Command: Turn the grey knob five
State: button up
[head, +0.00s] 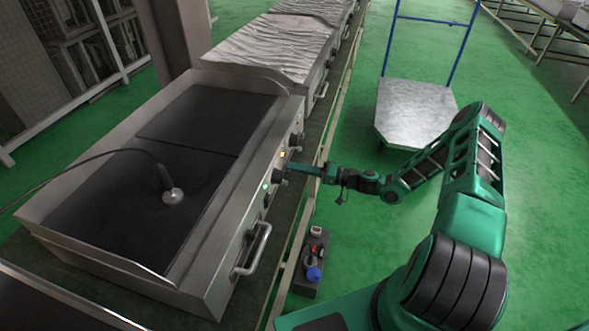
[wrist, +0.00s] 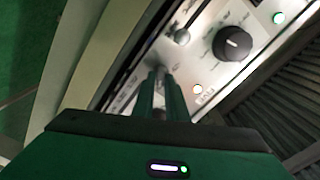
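The heating unit's metal front panel (head: 258,202) carries a row of knobs and lamps. My gripper (head: 290,168) reaches it from the right, its tips at the panel. In the wrist view my two dark green fingers (wrist: 160,75) run nearly parallel with a narrow gap between them. A greyish part shows in the gap, but I cannot tell whether it is the grey knob or whether the fingers grip it. To their right is a black round knob (wrist: 232,43) with a dial scale, apart from the fingers.
A small metal toggle-like part (wrist: 182,36) and a green lamp (wrist: 279,17) are also on the panel. A handle (head: 253,250) sticks out nearer the front. A probe with a cable (head: 172,194) rests on the dark plate.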

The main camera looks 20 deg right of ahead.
jog(key=o, duration=0.4)
jog(key=shift+w+d+f, duration=0.15)
jog(key=shift+d, duration=0.1)
jog(key=shift+c, duration=0.2)
jog(key=shift+a, duration=0.1)
jog(key=v, duration=1.1)
jog(key=shift+a, duration=0.15)
